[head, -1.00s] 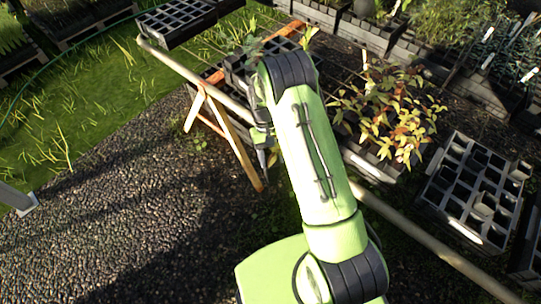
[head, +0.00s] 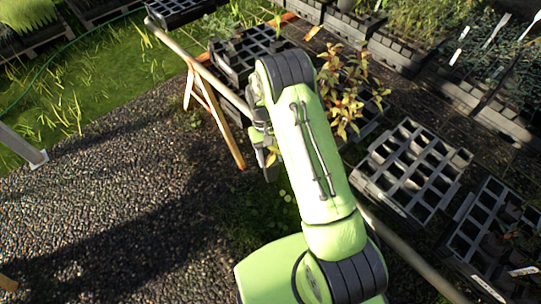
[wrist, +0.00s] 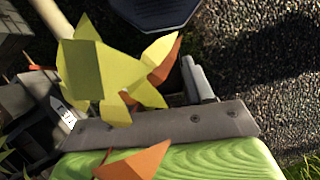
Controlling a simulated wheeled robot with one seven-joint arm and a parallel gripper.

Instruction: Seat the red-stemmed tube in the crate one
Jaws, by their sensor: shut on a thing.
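My gripper (head: 266,150) hangs beside the trestle, partly hidden behind my arm. In the wrist view my gripper (wrist: 185,105) is shut, with yellow-green and orange leaves (wrist: 115,75) spreading over the jaws. These leaves appear to belong to the held tube plant; its stem and tube body are hidden, so I cannot make out the stem colour. A grey crate with open cells (head: 410,170) lies right of my arm. Another dark crate (head: 245,55) sits at the trestle behind the arm. I can read no label telling which is crate one.
A wooden rail (head: 195,60) on an orange trestle leg (head: 215,110) runs diagonally behind my arm. A red-and-yellow leafed plant (head: 350,85) stands between the crates. Another crate (head: 490,235) lies at the right. Gravel (head: 110,200) at left is clear.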

